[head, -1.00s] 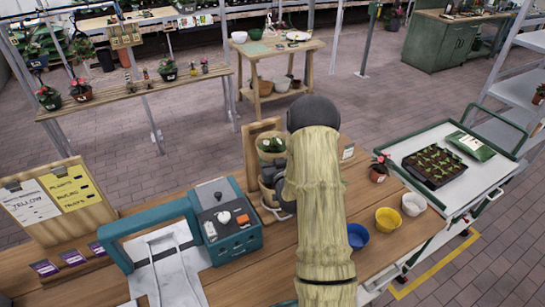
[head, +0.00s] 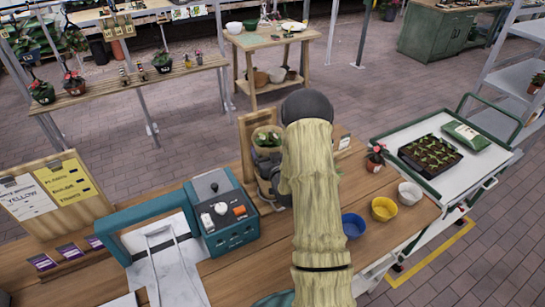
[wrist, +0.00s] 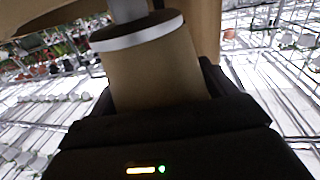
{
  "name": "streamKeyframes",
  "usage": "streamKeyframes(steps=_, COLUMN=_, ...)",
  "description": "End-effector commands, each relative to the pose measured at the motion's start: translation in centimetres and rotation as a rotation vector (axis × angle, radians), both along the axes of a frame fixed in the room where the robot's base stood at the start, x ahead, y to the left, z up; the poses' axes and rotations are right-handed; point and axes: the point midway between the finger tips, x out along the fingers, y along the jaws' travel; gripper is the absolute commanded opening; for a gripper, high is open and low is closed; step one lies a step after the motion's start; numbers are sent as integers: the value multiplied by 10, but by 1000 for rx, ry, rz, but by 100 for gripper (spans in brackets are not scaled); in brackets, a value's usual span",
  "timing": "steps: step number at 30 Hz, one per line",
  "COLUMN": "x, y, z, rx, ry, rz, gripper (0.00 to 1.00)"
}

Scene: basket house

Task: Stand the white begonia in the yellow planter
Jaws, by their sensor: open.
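The yellow planter (head: 384,208) is an empty-looking bowl on the wooden bench, between a blue one and a white one. My gripper (head: 270,178) is at the wooden stand (head: 246,150), left of the bowls, partly hidden by my arm. In the wrist view a tan pot (wrist: 152,72) with a white rim band sits between the open jaws; I cannot tell whether they touch it. Its plant is not visible there. I cannot make out white begonia flowers.
The blue bowl (head: 353,225) and white bowl (head: 410,194) flank the yellow planter. A red-flowered potted plant (head: 376,160) stands behind them. A teal box (head: 222,215) stands left of the stand. A cart with a seedling tray (head: 430,157) is at right.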

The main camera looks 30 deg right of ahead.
Motion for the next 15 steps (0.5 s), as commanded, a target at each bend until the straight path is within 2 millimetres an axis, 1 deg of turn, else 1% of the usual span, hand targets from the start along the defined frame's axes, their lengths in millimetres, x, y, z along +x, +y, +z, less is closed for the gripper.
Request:
streamKeyframes(steps=5, x=0, y=0, z=1, rx=0, ry=2, rz=0, gripper=84)
streamKeyframes(steps=7, x=-7, y=1, z=-5, rx=0, ry=2, rz=0, gripper=84)
streamKeyframes(steps=15, x=-42, y=4, z=-4, rx=-1, ry=0, rz=-1, gripper=84)
